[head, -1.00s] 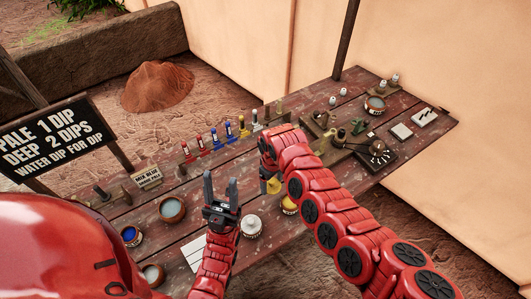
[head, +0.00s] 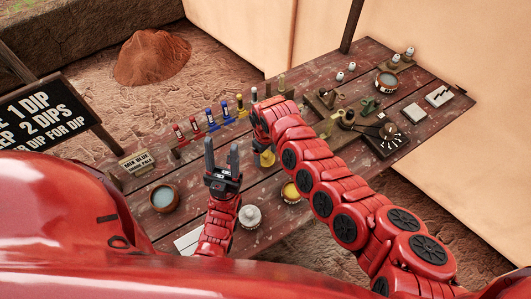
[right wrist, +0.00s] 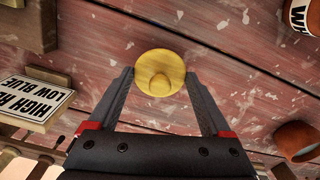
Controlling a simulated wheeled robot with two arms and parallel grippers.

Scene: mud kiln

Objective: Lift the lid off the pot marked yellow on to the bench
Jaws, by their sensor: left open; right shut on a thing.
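The yellow lid (head: 264,159) is held below my right gripper (head: 266,148), over the bench behind the yellow pot (head: 290,192). In the right wrist view the round lid (right wrist: 160,70), with its knob, sits between the two fingertips of my right gripper (right wrist: 160,75). I cannot tell whether the lid touches the bench (head: 230,165). The pot stands without a lid and shows yellow inside. My left gripper (head: 221,160) is open and empty, fingers pointing up in the picture, left of the lid.
A white-lidded pot (head: 250,216) stands left of the yellow pot. A bowl (head: 163,197) is at the left. Dark tools (head: 382,138) and small white pots lie to the right. Bare planks lie around the lid.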

